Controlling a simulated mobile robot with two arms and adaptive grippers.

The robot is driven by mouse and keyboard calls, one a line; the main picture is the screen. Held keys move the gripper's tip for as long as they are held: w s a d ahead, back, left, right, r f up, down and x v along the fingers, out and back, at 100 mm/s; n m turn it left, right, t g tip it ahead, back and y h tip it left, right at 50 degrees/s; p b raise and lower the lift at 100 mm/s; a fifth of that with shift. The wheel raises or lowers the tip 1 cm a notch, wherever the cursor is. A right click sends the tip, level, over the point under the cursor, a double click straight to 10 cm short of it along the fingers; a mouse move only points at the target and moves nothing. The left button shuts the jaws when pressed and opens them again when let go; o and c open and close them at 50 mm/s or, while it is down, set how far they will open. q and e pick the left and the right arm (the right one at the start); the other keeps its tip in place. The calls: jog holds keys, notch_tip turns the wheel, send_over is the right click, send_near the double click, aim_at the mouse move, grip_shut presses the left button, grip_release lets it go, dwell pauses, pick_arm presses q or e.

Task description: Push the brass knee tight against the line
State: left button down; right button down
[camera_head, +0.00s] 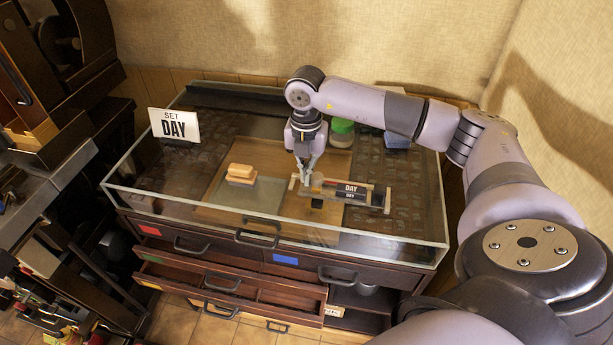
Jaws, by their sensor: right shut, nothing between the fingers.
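A composing stick (376,198) lies on the wooden board inside the glass-walled cabinet top. The line (350,190), dark with white "DAY" lettering, sits in it. My right gripper (307,172) points down at the left end of the stick, with its fingers shut and empty. A small pale piece (317,180) beside the fingertips may be the brass knee, but it is too small and partly hidden to be sure. I cannot tell whether it touches the line or the fingers. My left gripper is not in view.
A "SET DAY" card (175,125) stands at the back left. A green-lidded jar (342,131) and blue block (396,140) stand behind. Glass walls (270,232) edge the cabinet; a drawer (230,285) is open below.

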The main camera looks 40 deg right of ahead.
aim_at(320, 176)
jog(key=shift+s+d, duration=1.4)
jog(key=shift+s, duration=0.25)
jog(key=shift+f, duration=0.1)
jog(key=shift+w+a, duration=0.25)
jog(key=shift+w, duration=0.05)
dwell(0.4)
jog(key=shift+w, duration=0.1)
jog(key=shift+a+r, duration=0.1)
jog(key=shift+r, duration=0.15)
jog(key=shift+r+p, duration=2.1)
jog(key=shift+r, duration=1.3)
jog(key=shift+a+f, duration=0.1)
